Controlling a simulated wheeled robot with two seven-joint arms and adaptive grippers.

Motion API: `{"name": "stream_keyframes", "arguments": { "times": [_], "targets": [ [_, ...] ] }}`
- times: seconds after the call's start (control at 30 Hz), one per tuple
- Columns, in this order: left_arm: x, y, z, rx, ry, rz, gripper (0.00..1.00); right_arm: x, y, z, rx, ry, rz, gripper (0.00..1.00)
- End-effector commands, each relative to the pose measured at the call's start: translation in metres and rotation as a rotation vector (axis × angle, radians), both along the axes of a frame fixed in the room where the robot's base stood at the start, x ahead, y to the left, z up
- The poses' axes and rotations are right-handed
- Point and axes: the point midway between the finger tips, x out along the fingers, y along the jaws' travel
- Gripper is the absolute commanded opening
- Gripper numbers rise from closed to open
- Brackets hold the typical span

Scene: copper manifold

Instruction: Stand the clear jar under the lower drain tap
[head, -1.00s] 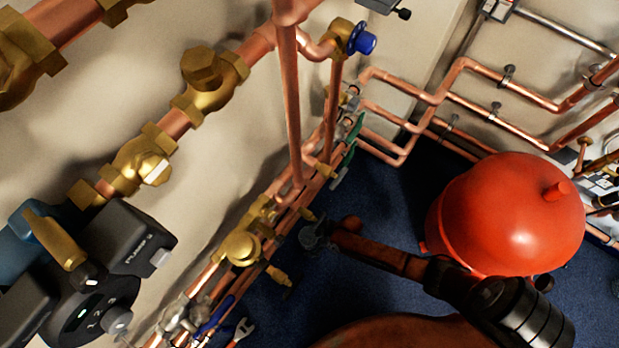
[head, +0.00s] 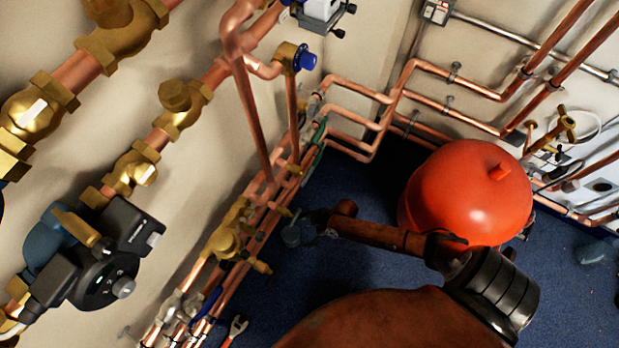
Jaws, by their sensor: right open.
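My right gripper (head: 306,228) is at the end of the brown forearm, low beside the wall pipes and over the blue floor. It is small and dark, and its fingers are hard to make out; it is open. A small round greyish shape (head: 291,236) at its tips looks like the clear jar, but I cannot tell whether it touches the fingers or the floor. Two small brass taps stick out from the low pipes close by: one (head: 285,212) just above the round shape, the other (head: 261,267) to its lower left. My left gripper is out of view.
A red tank (head: 465,195) stands right behind my right forearm. Copper pipes (head: 265,200) run along the left wall, with a black pump (head: 105,275). A pale see-through object (head: 597,252) lies at the far right. Blue floor (head: 350,185) is clear between pipes and tank.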

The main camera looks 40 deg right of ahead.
Motion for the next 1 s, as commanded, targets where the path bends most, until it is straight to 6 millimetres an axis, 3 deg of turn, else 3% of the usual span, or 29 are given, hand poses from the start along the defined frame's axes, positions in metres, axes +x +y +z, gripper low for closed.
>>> {"name": "stream_keyframes", "arguments": {
  "times": [0.37,0.47,0.57,0.63,0.77,0.87,1.0],
  "targets": [
    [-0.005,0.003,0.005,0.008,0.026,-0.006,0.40,-0.003,-0.003,0.005,0.000,0.002,0.000,0.74],
    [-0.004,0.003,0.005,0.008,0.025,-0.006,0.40,-0.016,0.005,0.004,0.013,0.015,-0.009,0.74],
    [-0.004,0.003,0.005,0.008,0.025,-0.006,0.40,-0.053,0.025,0.004,0.048,0.050,-0.042,0.74],
    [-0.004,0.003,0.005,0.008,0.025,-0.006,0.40,-0.090,0.045,0.010,0.082,0.085,-0.086,0.74],
    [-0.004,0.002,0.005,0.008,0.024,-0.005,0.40,-0.158,0.070,0.038,0.138,0.151,-0.224,0.74],
    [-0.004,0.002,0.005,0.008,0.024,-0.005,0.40,-0.200,0.072,0.067,0.161,0.192,-0.360,0.74],
    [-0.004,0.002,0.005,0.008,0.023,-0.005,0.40,-0.243,0.053,0.110,0.158,0.231,-0.566,0.74]
  ]
}}
